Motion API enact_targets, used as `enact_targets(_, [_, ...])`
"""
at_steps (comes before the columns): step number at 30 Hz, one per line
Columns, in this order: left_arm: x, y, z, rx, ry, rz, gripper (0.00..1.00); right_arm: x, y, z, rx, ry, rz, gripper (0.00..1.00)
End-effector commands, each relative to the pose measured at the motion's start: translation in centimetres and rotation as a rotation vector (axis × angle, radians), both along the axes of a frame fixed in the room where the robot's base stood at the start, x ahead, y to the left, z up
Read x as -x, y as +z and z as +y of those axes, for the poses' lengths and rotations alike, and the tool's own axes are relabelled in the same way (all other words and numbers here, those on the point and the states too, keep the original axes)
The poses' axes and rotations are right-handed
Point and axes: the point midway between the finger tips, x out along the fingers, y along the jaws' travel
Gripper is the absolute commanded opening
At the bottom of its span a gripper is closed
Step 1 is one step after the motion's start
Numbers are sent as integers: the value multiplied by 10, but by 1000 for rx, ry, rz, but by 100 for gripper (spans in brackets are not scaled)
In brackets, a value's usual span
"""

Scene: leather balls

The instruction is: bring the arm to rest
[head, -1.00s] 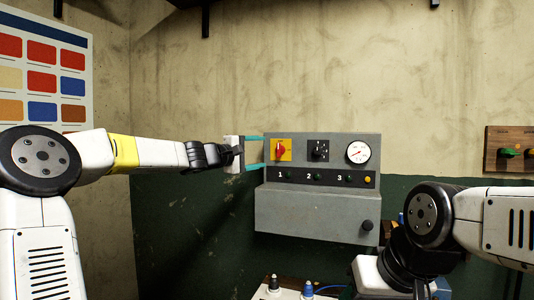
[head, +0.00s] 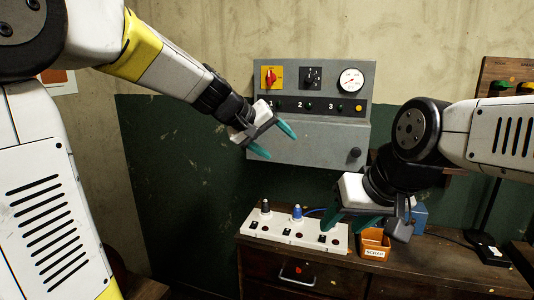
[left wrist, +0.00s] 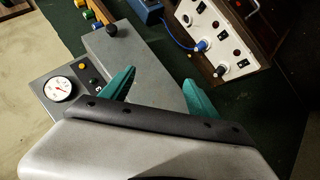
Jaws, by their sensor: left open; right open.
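My left arm reaches in from the left in the head view. Its gripper (head: 275,142) is open and empty, in front of the lower left of the grey control panel (head: 310,142). Its teal fingers (left wrist: 160,88) stand apart in the left wrist view, with the panel's grey lower box behind them. My right gripper (head: 352,226) is lower right in the head view, over the right end of the white socket strip (head: 270,226). It points down with its teal fingers apart. Its fingers partly hide the strip's end, and I see nothing held in it.
The panel has a red switch (head: 269,77), a gauge (head: 351,79) and a black knob (head: 355,152). On the wooden bench (head: 440,258), an orange scrap bin (head: 374,244) stands close to my right gripper. A black and a blue plug (head: 297,212) stand in the strip.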

Motion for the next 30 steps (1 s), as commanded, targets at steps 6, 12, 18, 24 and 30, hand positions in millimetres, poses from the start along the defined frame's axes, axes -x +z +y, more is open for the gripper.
enact_targets(6, [117,-33,67,-343,-36,2,69,0,0,0,0,0,0,49])
enact_targets(12, [198,-60,132,-493,-36,19,69,0,0,0,0,0,0,49])
enact_targets(18, [231,-79,160,-536,-40,34,69,0,0,0,0,0,0,49])
enact_targets(24, [234,-81,163,-542,-39,37,69,0,0,0,0,0,0,49])
enact_targets(30, [233,-81,163,-541,-39,36,69,0,0,0,0,0,0,49])
